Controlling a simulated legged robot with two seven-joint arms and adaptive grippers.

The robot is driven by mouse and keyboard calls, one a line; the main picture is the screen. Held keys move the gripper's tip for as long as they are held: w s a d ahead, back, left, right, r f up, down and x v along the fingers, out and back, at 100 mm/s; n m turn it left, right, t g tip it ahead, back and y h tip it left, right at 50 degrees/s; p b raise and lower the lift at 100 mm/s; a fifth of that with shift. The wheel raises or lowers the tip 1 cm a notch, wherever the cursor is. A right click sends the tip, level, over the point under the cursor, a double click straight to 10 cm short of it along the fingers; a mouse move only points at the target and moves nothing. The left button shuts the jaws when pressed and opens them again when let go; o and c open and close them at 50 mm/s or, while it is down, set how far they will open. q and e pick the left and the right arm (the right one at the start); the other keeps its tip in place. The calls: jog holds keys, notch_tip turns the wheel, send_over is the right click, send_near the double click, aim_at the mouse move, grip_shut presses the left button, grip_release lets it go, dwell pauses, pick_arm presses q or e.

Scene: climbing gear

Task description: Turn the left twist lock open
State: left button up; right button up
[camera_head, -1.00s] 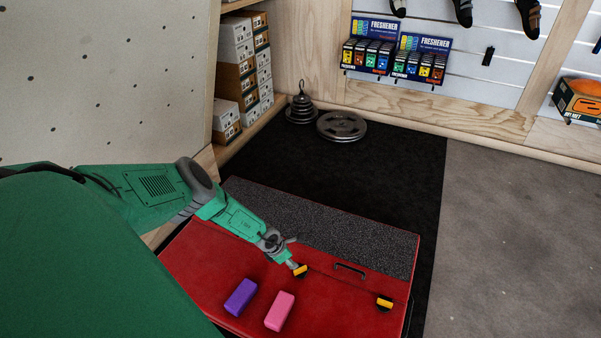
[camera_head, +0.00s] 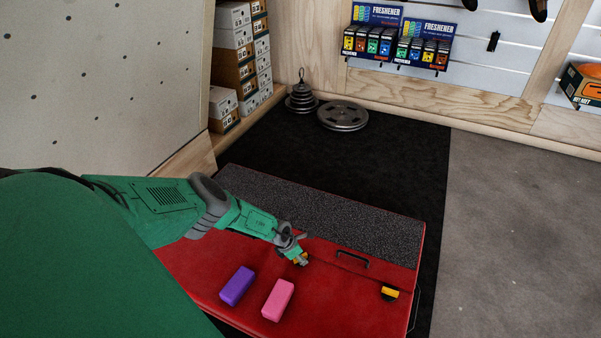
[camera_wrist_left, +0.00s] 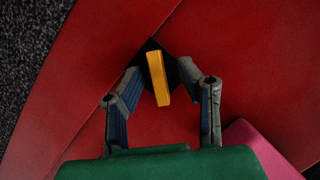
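The left twist lock has a yellow bar on a dark base and sits on the red crash pad (camera_head: 205,277). In the head view the left twist lock (camera_head: 303,260) is partly hidden by my left gripper (camera_head: 297,257). In the left wrist view the left twist lock (camera_wrist_left: 158,78) lies between the two fingers of my left gripper (camera_wrist_left: 161,72), its yellow bar nearly upright in the picture. The fingers are apart, one on each side, with gaps to the yellow bar. A second twist lock (camera_head: 390,293) is at the right on the pad. My right gripper is out of view.
A purple block (camera_head: 237,286) and a pink block (camera_head: 278,300) lie on the pad near the left gripper. A black handle (camera_head: 352,258) is between the locks. Weight plates (camera_head: 342,116) and stacked boxes (camera_head: 238,60) stand behind.

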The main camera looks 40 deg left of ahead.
pick_arm(q)
grip_shut()
jog(key=n+y+p, duration=0.1)
jog(key=n+p, duration=0.1)
jog(key=n, duration=0.1)
jog(key=shift+s+d+n+p, duration=0.1)
jog(key=shift+d+n+p, duration=0.05)
jog(key=shift+n+p, duration=0.15)
jog(key=shift+n+y+p, duration=0.4)
jog(key=shift+n+y, duration=0.1)
jog(key=shift+n, duration=0.5)
jog(key=shift+f+n+y, duration=0.1)
jog(key=shift+n+y, duration=0.3)
jog(key=shift+n, duration=0.6)
grip_release()
jog(key=shift+s, duration=0.1)
